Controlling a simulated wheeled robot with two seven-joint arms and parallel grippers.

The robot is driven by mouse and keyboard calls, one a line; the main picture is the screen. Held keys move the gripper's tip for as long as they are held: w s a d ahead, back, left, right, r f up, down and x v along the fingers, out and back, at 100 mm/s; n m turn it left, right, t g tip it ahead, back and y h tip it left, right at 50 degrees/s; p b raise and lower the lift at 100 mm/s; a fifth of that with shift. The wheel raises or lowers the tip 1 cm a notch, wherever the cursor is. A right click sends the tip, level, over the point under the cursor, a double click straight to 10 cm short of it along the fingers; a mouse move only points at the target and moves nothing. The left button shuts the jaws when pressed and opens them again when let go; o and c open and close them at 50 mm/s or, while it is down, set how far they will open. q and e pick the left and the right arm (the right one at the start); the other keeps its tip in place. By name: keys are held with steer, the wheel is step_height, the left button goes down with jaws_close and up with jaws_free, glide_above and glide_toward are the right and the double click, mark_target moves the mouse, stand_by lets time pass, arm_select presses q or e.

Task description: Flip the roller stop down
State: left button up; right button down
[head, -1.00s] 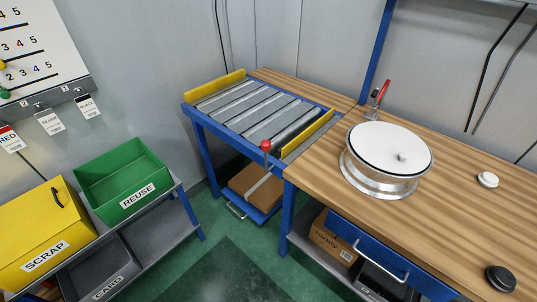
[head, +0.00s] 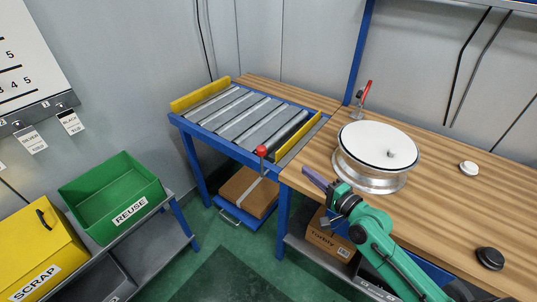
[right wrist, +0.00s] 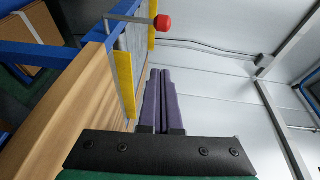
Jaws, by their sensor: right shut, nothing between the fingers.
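The roller stop is a lever with a red ball knob (head: 262,150) at the near right corner of the roller table (head: 235,152). In the head view the knob stands up above the blue frame. In the right wrist view the red knob (right wrist: 163,22) sits at the end of a grey rod, near a yellow rail. My right gripper (head: 307,172) has purple fingers and is shut and empty. It is right of the knob and a little lower in the picture, apart from it. Its fingers (right wrist: 162,75) also show in the right wrist view, below the knob. My left gripper is not in view.
A white-topped wheel (head: 375,155) stands on the wooden bench (head: 450,190), with a red-handled clamp (head: 363,95) behind it. Yellow rails (head: 200,94) border the rollers. A cardboard box (head: 245,188) is under the roller table. Green and yellow bins (head: 112,195) stand at left.

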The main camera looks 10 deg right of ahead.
steer(key=shift+r, duration=0.15)
steer(key=shift+w, duration=0.1)
steer(key=s+a+p+x, duration=0.1)
steer(key=a+p+x, duration=0.1)
steer(key=x, duration=1)
steer(key=shift+w+a+p, duration=0.3)
steer(key=shift+a+p, duration=0.15)
steer(key=shift+p, duration=0.4)
steer(key=shift+w, duration=0.1)
